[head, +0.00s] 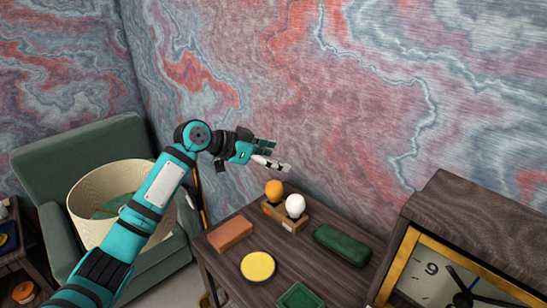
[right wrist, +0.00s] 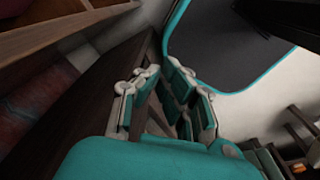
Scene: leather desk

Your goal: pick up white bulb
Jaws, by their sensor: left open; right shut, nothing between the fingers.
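The white bulb (head: 295,205) sits upright in a small wooden holder (head: 286,221) on the dark wooden desk, beside an orange bulb (head: 274,188). My left gripper (head: 274,156) is open and empty, above and slightly behind the two bulbs in the head view, apart from them. Its fingers point to the right. My right gripper (right wrist: 163,78) shows in the right wrist view, shut and empty, close to a dark wooden surface. The bulbs do not show in the right wrist view.
The desk (head: 222,265) also bears a brown block (head: 230,232), a yellow disc (head: 258,266), a dark green case (head: 341,244) and a green tray (head: 300,297). A large clock (head: 435,277) stands at the right. A green armchair (head: 85,150) holding a cream drum-shaped object (head: 90,205) is at the left.

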